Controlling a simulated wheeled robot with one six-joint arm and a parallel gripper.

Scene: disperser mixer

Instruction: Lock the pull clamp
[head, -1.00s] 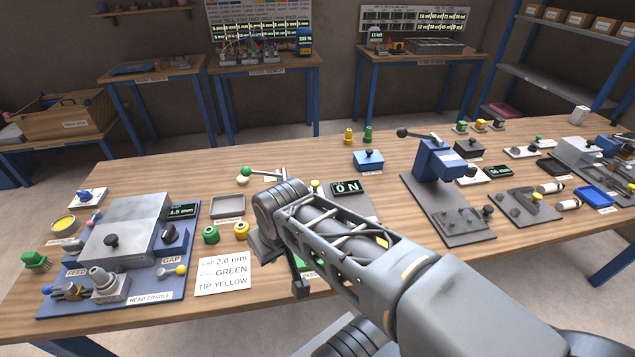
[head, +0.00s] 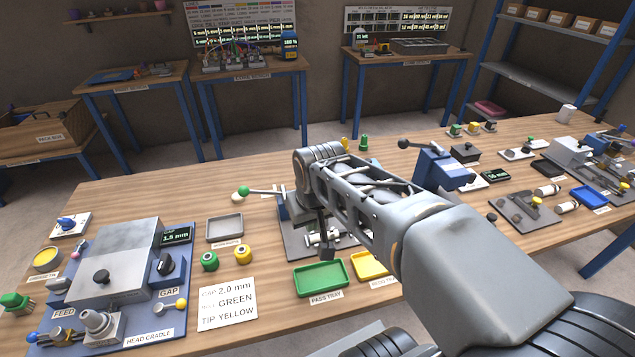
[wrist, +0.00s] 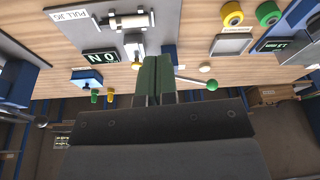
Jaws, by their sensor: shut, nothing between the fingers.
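The pull jig's grey plate (head: 293,240) lies mid-table, partly hidden behind my arm. A metal lever with a green ball knob (head: 243,191) sticks out to the left of the jig beside a blue upright (head: 283,203). This looks like the clamp's handle; its pivot is hidden. In the wrist view the green knob (wrist: 212,84) is to the right of my fingers, and its lever runs left to behind them. My gripper (wrist: 153,58) is shut and empty, its fingers side by side. A pale roller (wrist: 130,21) lies on the jig beyond the fingertips.
The ON display (wrist: 101,56) sits beside the jig. A green tray (head: 320,279) and a yellow tray (head: 369,265) lie in front. A grey tray (head: 225,228) and the head cradle (head: 150,320) are to the left. A blue press (head: 440,170) stands to the right.

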